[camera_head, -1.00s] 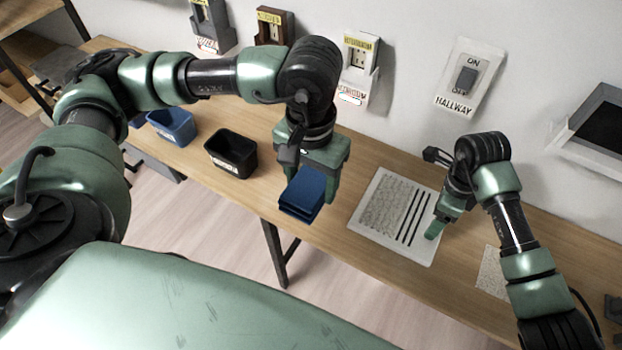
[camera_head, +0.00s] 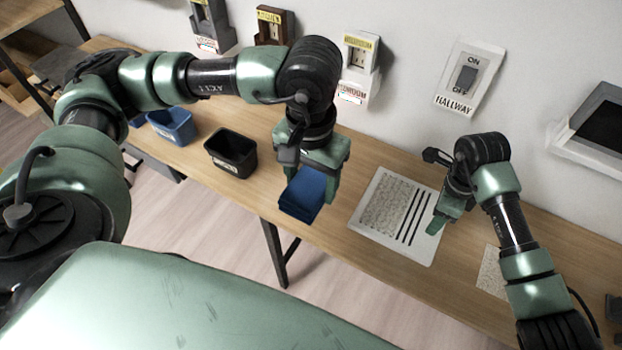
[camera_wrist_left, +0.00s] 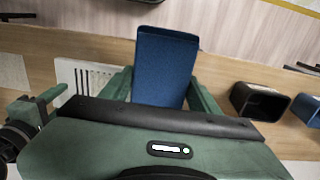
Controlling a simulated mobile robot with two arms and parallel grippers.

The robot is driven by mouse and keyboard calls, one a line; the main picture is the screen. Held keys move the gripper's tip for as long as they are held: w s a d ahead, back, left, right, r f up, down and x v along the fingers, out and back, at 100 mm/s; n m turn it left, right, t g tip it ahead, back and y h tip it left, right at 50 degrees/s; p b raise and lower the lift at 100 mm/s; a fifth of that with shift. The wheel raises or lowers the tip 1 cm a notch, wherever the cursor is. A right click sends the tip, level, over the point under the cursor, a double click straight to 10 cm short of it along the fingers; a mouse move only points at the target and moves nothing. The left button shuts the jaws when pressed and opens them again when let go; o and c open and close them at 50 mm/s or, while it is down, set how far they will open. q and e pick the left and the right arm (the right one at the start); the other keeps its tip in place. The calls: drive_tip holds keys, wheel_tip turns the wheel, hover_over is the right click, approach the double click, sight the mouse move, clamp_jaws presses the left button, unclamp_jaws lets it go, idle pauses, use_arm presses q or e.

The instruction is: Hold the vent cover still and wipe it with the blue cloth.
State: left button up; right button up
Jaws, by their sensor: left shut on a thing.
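The vent cover (camera_head: 367,229) is a white plate with dark slots and a grey speckled patch, lying flat on the table. It also shows in the left wrist view (camera_wrist_left: 65,72). My left gripper (camera_head: 316,190) is shut on the folded blue cloth (camera_head: 301,196), which hangs from it left of the vent cover, apart from it. In the left wrist view the cloth (camera_wrist_left: 165,65) sits between the two fingers. My right gripper (camera_head: 437,225) is at the right edge of the vent cover, fingertips down at it; whether its fingers are open or shut is unclear.
A black bin (camera_head: 231,153) and a blue bin (camera_head: 172,126) stand on the wooden table (camera_head: 390,165) to the left. A hallway switch (camera_head: 469,79) and several holders are on the wall. A speckled sheet (camera_head: 492,272) lies at the right.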

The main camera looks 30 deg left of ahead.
drive_tip(key=o, duration=0.5)
use_arm(q)
drive_tip(key=shift+r+p, duration=0.65)
use_arm(e)
drive_tip(key=shift+r, duration=0.95)
use_arm(q)
drive_tip(key=shift+f, duration=0.1)
use_arm(e)
drive_tip(key=shift+f, duration=0.1)
use_arm(q)
drive_tip(key=shift+f+b, duration=0.75)
drive_tip(key=shift+b, duration=0.1)
use_arm(e)
drive_tip(key=shift+f, duration=0.9)
clamp_jaws()
